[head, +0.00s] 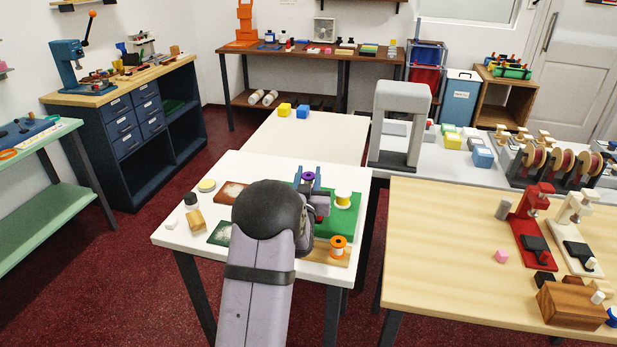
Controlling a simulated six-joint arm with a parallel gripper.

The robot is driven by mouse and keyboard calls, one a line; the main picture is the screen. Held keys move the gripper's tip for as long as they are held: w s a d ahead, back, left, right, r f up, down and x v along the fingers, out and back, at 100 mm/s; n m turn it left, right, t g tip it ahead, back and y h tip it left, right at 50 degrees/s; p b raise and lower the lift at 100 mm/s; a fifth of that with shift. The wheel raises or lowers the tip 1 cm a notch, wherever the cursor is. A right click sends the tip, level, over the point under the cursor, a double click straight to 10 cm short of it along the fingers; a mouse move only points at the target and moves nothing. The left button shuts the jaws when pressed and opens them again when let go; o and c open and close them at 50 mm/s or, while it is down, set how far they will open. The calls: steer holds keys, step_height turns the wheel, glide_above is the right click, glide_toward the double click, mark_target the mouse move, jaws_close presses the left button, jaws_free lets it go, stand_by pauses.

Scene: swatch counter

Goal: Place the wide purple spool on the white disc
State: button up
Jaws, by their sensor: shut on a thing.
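My gripper (308,181) is over the near white table, with its blue fingers shut on a purple spool (308,176). The spool's purple top shows between the fingers; its lower part is hidden. The spool is above or near the back left of a green mat (347,224); I cannot tell its height. No clearly white disc shows, and my arm hides part of the table. A small round pale-yellow piece (207,185) lies at the table's left.
A yellow-and-white spool (343,197) stands on the green mat, right of my gripper. An orange spool (338,243) stands on a wooden board in front. A brown patch (231,193), a dark green patch (220,233), a black piece (190,198) and a wooden block (196,220) lie left.

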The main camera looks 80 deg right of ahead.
steer(key=o, duration=1.1)
steer(key=shift+a+f+y, duration=0.15)
steer(key=shift+f+y, duration=0.15)
steer(key=shift+f, duration=0.65)
steer(key=shift+r, duration=0.15)
steer(key=shift+r+p, duration=0.45)
steer(key=shift+p, duration=0.45)
steer(key=a+b, duration=0.1)
steer(key=a, duration=0.2)
steer(key=s+a, duration=0.1)
steer(key=a, duration=0.3)
steer(key=a+b, duration=0.1)
steer(key=a, duration=0.3)
steer(key=shift+s+a+r+b, duration=0.2)
steer(key=shift+s+r+b, duration=0.1)
steer(key=shift+s, duration=0.1)
